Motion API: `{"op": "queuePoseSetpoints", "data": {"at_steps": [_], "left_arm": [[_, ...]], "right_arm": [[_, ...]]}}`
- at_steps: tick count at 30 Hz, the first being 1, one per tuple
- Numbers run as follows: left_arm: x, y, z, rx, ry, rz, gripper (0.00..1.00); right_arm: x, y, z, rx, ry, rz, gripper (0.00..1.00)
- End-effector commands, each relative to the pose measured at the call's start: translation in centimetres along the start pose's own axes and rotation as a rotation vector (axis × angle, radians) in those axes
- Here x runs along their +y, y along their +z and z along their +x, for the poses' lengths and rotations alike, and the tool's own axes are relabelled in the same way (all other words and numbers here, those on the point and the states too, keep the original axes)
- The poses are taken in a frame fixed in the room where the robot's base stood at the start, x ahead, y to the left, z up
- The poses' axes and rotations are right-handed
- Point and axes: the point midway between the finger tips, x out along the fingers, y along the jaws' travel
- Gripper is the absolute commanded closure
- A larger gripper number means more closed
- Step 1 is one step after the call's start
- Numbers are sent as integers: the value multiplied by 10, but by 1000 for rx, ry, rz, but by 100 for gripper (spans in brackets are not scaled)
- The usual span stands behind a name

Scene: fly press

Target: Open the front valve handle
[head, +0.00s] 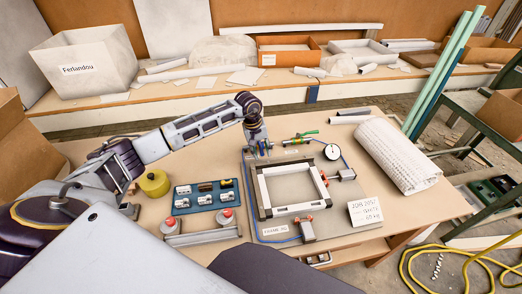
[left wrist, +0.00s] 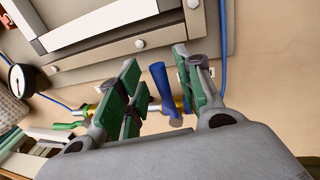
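My left gripper (head: 258,147) points down at the back left corner of the press board (head: 345,233). In the left wrist view, its green-padded fingers (left wrist: 157,78) are apart. A blue valve handle (left wrist: 163,88) stands between them, with a gap visible on the right side; I cannot tell whether the left pads touch it. The handle sits by a brass fitting (left wrist: 183,103). A second valve with a green handle (head: 306,133) lies to the right in the head view; it also shows in the left wrist view (left wrist: 66,125). My right gripper is not in view.
A square metal frame (head: 262,190) lies on the board, with a round gauge (head: 332,152) behind its right corner. A blue tray of parts (head: 204,197) and a red-buttoned control bar (head: 200,238) stand left. A white roll (head: 400,155) lies right.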

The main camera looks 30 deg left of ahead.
Motion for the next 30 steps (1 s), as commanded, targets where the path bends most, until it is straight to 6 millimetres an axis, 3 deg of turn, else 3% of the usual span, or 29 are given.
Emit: {"op": "queuePoseSetpoints", "data": {"at_steps": [1,8,17,30], "left_arm": [[0,0,0,0,0,0,72],[0,0,0,0,0,0,100],[0,0,0,0,0,0,100],[6,0,2,14,0,-72,100]], "right_arm": [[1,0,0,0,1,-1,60],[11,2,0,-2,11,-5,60],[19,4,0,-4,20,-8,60],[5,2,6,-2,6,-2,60]]}}
